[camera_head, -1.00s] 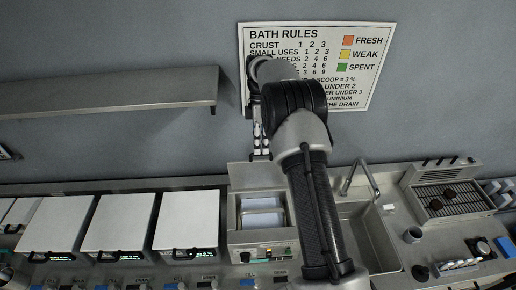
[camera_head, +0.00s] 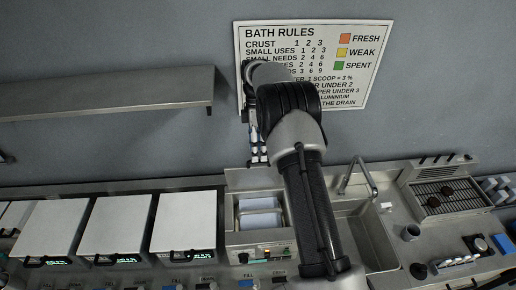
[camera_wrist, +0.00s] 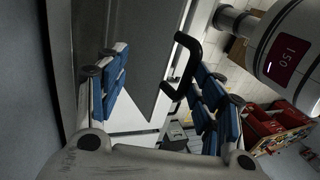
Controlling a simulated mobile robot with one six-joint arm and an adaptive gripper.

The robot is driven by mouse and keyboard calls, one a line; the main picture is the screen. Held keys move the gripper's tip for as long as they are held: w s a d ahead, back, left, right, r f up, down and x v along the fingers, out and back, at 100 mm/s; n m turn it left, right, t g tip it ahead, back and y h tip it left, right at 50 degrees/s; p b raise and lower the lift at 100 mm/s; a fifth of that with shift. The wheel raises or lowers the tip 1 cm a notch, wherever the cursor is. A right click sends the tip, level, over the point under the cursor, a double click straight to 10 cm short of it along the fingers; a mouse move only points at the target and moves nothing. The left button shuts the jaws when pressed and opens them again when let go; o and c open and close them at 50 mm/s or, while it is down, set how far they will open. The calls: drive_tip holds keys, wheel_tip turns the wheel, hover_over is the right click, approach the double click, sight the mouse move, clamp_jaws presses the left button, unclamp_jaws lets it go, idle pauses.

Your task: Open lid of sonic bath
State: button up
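The sonic bath (camera_head: 235,238) stands left of the sink, with a control panel on its front. Its lid (camera_head: 240,180) stands raised behind the basin, and the inside shows. My gripper (camera_head: 258,154) hangs just above the lid in the head view; the fingertips are small there. In the wrist view my gripper (camera_wrist: 157,72) is open, its blue-padded fingers wide apart. A black handle (camera_wrist: 184,67) on a pale panel edge shows between them, close to the right finger. I cannot tell whether they touch.
Several closed white-lidded boilers (camera_head: 184,222) line the counter on the left. A sink (camera_head: 378,245) with a tap (camera_head: 357,176) lies right of the bath. A shelf (camera_head: 110,100) and a rules sign (camera_head: 355,75) are on the wall. A drain rack (camera_head: 446,196) stands at the right.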

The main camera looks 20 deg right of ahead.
drive_tip(key=shift+f, duration=0.35)
drive_tip(key=shift+c, duration=0.2)
drive_tip(key=v, duration=0.7)
drive_tip(key=shift+r, duration=0.45)
drive_tip(key=shift+c, duration=1.3)
drive_tip(key=shift+w+r, duration=0.1)
drive_tip(key=s+a+m+t+h+b, duration=0.15)
drive_tip(key=s+a+m+b, duration=0.25)
drive_tip(key=s+b, duration=0.5)
drive_tip(key=s+a+m+t+b, duration=0.3)
drive_tip(key=s+a+m+b, duration=0.15)
drive_tip(key=s+b, duration=0.45)
drive_tip(key=s+a+f+m+t+b, duration=0.2)
drive_tip(key=s+f+m+b, duration=0.1)
drive_tip(key=s+f+b, duration=0.4)
drive_tip(key=s+a+f+m+t+b, duration=0.1)
drive_tip(key=s+f+m+t+b, duration=0.1)
drive_tip(key=s+f+b, duration=0.5)
drive_tip(key=s+f+m, duration=0.1)
drive_tip(key=s+f, duration=0.2)
drive_tip(key=f, duration=0.2)
drive_tip(key=shift+s+a+f, duration=0.25)
drive_tip(key=shift+a+f, duration=0.1)
